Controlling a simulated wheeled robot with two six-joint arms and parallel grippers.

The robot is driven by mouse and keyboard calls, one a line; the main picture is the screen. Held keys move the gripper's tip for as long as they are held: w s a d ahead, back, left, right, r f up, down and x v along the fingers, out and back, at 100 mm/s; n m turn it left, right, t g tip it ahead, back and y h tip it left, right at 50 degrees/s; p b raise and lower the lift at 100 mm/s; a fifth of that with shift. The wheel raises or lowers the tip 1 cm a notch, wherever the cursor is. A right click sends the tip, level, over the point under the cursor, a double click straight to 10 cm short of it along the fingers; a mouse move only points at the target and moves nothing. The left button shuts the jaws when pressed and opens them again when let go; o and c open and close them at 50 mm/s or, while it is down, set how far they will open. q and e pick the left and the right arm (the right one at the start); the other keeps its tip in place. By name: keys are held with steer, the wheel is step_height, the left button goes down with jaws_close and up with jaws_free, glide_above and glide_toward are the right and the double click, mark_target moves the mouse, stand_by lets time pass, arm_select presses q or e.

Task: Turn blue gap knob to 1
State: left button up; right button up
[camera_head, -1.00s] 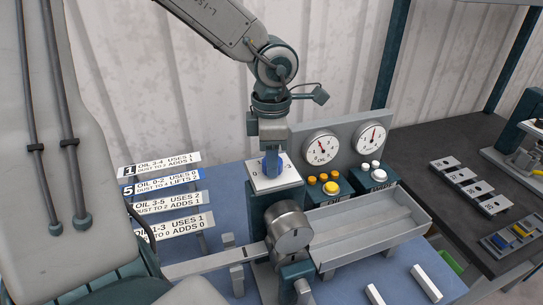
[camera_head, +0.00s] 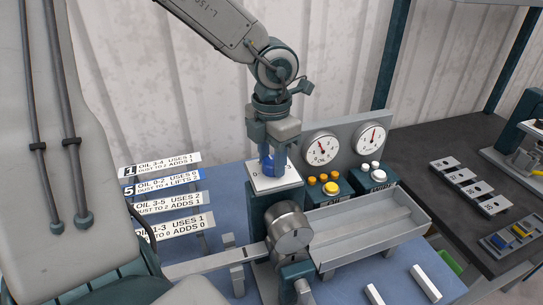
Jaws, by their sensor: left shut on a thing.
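The blue gap knob (camera_head: 268,165) stands on a white dial plate (camera_head: 265,184) atop a dark teal post. A 0 shows at the plate's left edge and a 3 at its right; the other marks are hidden. My left gripper (camera_head: 272,152) comes down from above and is shut on the blue knob, its fingers on either side of it. The knob's pointer is mostly hidden, so I cannot read its setting. My right gripper is not in view.
Two gauges (camera_head: 322,148) stand behind yellow and white buttons (camera_head: 332,188) right of the knob. A grey tray (camera_head: 365,225) and a round metal cylinder (camera_head: 289,229) lie in front. Label cards (camera_head: 165,186) stand at left.

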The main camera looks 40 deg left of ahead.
mark_target(272, 161)
arm_select(q)
steer(key=n, duration=0.5)
stand_by(0.5)
steer(key=o, duration=1)
steer(key=shift+r+p, duration=0.1)
steer(key=shift+p, duration=0.2)
step_height(272, 161, up, 11)
steer(key=p, duration=1)
steer(key=shift+f, duration=0.2)
steer(key=shift+f, duration=0.1)
